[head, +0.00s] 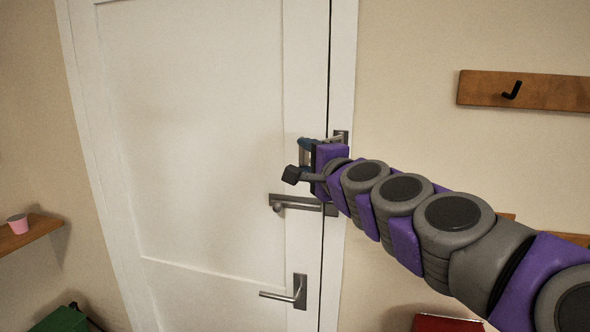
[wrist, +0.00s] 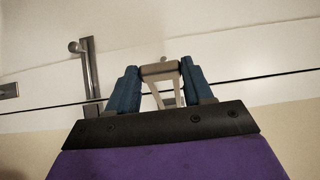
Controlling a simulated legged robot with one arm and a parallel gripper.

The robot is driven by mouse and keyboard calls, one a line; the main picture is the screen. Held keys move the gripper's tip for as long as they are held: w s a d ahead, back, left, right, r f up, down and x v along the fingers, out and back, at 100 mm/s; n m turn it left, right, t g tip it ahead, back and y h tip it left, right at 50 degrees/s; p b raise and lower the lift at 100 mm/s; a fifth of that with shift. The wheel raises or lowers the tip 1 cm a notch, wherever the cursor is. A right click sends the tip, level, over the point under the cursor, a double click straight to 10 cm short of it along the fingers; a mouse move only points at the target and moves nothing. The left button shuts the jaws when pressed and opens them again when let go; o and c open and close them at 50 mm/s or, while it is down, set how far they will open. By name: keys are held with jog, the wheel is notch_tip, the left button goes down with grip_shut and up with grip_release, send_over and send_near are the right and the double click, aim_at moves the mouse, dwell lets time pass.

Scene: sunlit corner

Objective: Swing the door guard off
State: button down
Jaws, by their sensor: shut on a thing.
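The white door (head: 200,130) looks shut in its frame. The door guard is a metal loop (wrist: 160,72) in the wrist view, lying between my two teal fingers across the dark door gap. In the head view its metal mount (head: 341,136) shows at the door's right edge, and my gripper hides most of the rest. My gripper (head: 304,148) is shut on the loop, close to the door; its fingers also show in the wrist view (wrist: 160,82).
A sliding bolt with a round knob (head: 300,203) sits just below my gripper, and a lever handle (head: 298,292) is lower. A wooden hook rail (head: 550,92) is on the right wall. A shelf with a pink cup (head: 18,224) is at left.

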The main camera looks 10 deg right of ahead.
jog(key=s+d+n+g+y+p, duration=0.1)
jog(key=s+d+n+g+y, duration=0.2)
jog(key=d+y, duration=0.4)
jog(key=n+g, duration=0.1)
jog(key=n, duration=0.1)
jog(key=shift+s+d+n+y, duration=0.15)
jog(key=shift+n+y, duration=0.15)
jog(key=shift+n, duration=0.1)
jog(key=shift+d+f, duration=0.1)
jog(key=shift+s+d+p, duration=0.1)
jog(key=shift+d+p, duration=0.2)
jog(key=shift+d, duration=0.15)
